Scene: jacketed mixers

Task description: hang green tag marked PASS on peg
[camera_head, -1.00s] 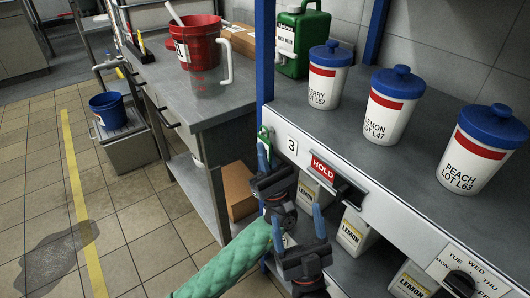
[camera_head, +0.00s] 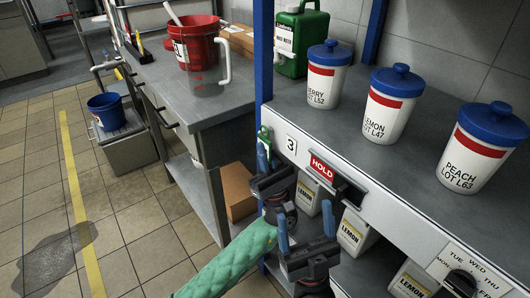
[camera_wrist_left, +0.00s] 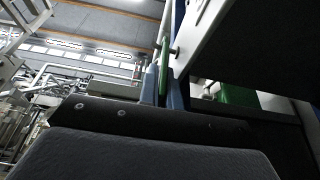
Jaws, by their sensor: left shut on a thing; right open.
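The green tag (camera_head: 263,134) stands upright beside the blue post, at the left end of the shelf's front edge. Its lettering is not readable. My left gripper (camera_head: 270,165) is shut on the tag's lower part from below. In the left wrist view the tag (camera_wrist_left: 165,62) rises between the two blue fingertips (camera_wrist_left: 162,88). A short peg (camera_wrist_left: 174,50) juts out beside the tag near its upper part; I cannot tell whether it passes through the tag. My right gripper (camera_head: 306,228) is open and empty, lower and to the right, in front of the shelf.
A red HOLD tag (camera_head: 322,168) is on the shelf front, right of the number 3 label (camera_head: 291,144). Lemon boxes (camera_head: 355,235) sit below. A bench (camera_head: 205,105) stands behind left.

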